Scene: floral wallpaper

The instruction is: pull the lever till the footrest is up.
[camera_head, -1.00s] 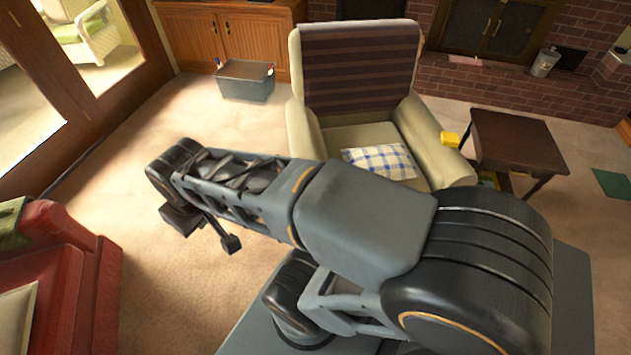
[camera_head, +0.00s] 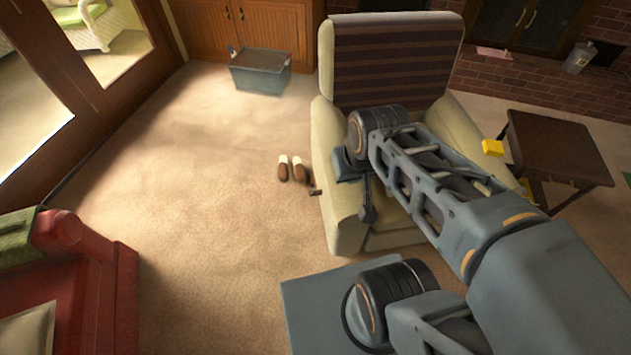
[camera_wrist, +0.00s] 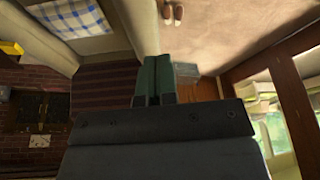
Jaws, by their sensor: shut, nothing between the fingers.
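The recliner (camera_head: 330,150) is a cream armchair with a striped brown cover on its back. Its small dark lever (camera_head: 316,192) sticks out from the lower left side. The chair's front looks folded down, partly behind my arm. My gripper (camera_head: 368,213) hangs in front of the chair's left armrest in the head view, to the right of the lever and apart from it in the picture. In the wrist view the fingers (camera_wrist: 155,80) are together and hold nothing. I cannot make out the lever clearly there.
Brown slippers (camera_head: 291,168) lie on the carpet left of the chair; they also show in the wrist view (camera_wrist: 174,14). A grey bin (camera_head: 261,72) stands behind. A side table (camera_head: 555,145) is at right, a red sofa (camera_head: 85,270) at lower left. Carpet between is clear.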

